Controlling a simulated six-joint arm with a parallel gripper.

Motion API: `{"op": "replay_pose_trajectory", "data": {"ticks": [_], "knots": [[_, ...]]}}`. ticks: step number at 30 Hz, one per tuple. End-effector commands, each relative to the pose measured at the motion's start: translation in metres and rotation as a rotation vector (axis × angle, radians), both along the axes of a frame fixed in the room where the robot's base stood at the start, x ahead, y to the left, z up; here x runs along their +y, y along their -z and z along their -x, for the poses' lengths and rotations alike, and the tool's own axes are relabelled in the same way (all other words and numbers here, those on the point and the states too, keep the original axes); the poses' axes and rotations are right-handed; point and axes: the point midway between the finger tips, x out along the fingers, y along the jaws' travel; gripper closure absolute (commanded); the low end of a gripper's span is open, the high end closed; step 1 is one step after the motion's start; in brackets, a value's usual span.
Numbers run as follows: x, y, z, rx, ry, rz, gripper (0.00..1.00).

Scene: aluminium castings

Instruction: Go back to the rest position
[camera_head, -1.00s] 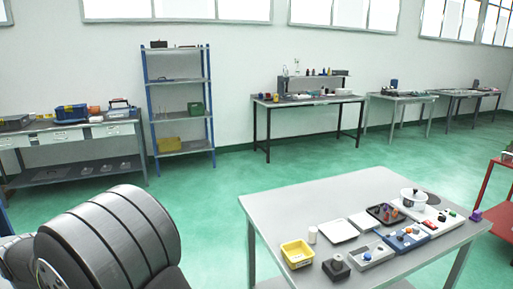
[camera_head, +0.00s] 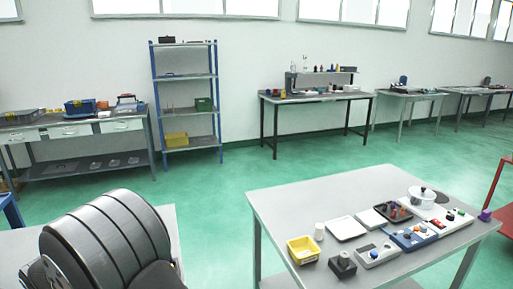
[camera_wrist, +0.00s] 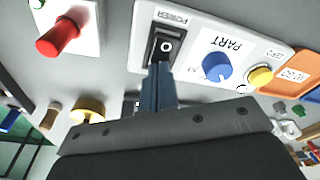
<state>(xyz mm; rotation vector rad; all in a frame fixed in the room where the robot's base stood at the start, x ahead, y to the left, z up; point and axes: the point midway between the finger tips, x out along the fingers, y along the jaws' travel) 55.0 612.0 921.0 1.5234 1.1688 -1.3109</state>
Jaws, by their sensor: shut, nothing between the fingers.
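My gripper (camera_wrist: 157,88) shows in the wrist view, its narrow blue-grey fingers together and empty. The fingertips overlap the lower edge of a black rocker switch marked POWER (camera_wrist: 165,46) on a white control panel (camera_wrist: 235,42). I cannot tell whether they touch it. My gripper does not show in the head view.
A red knob (camera_wrist: 57,38) on a white plate is at the upper left of the wrist view. In the head view, a grey table (camera_head: 290,197) carries a yellow bin (camera_head: 303,249), trays, boxes and a white pot (camera_head: 421,196). Green floor lies open behind it.

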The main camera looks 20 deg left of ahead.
Motion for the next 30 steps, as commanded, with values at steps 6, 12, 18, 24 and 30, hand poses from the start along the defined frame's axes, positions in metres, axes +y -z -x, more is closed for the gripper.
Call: {"op": "replay_pose_trajectory", "data": {"ticks": [6,12,18,24,30], "knots": [[0.000,-0.003,0.000,0.000,0.000,-0.001,1.00],[0.001,-0.025,0.000,0.000,0.000,-0.003,1.00],[0.001,-0.065,0.000,0.000,0.000,-0.005,1.00],[-0.001,-0.035,0.000,0.000,0.000,0.004,1.00],[-0.001,0.006,0.000,0.000,0.000,0.004,1.00]]}}
